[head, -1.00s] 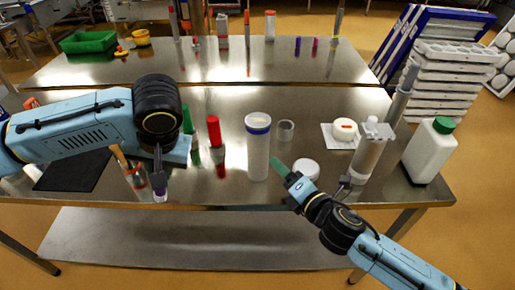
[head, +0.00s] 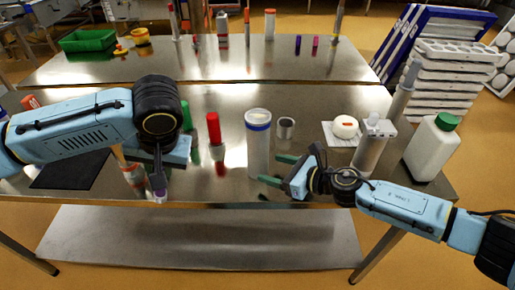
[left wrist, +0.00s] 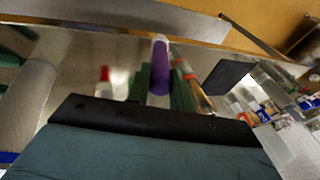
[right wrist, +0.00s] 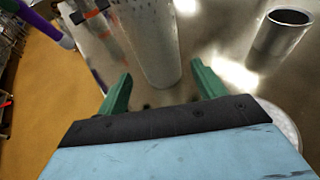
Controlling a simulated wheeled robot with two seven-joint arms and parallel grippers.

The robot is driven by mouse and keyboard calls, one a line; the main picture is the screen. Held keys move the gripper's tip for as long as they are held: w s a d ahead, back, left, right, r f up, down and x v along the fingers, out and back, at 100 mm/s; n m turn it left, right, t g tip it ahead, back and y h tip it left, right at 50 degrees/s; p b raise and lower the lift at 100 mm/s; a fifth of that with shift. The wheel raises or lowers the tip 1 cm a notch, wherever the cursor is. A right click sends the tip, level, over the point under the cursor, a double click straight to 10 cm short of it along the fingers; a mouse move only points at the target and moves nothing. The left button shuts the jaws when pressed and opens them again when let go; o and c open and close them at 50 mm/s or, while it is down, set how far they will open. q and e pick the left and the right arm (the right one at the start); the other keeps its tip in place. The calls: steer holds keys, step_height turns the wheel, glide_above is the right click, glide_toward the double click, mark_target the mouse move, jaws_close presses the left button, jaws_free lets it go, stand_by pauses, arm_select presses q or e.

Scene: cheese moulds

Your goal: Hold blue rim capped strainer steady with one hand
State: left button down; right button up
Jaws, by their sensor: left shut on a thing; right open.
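The blue rim capped strainer (head: 258,150) is a tall white cylinder with a blue band near its top. It stands upright near the table's front edge. My right gripper (head: 277,169) is open and low at its right side, fingers pointing at it. In the right wrist view the strainer's lower part (right wrist: 148,40) lies ahead, in line with the gap between the fingers; I cannot tell whether it is between the tips. My left gripper (left wrist: 160,88) is shut on a purple tube (left wrist: 160,55), left of the strainer. The strainer also shows in the left wrist view (left wrist: 25,100).
A red-topped tube (head: 214,130) stands left of the strainer and a small grey cup (head: 286,128) behind right. A clear cylinder (head: 370,150) and a white green-capped bottle (head: 432,148) stand at right. A white round lid (right wrist: 285,118) lies beside my right gripper.

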mark_target(267, 166)
steer(key=shift+b+x, duration=0.7)
steer(key=shift+x, duration=1.85)
steer(key=c, duration=0.7)
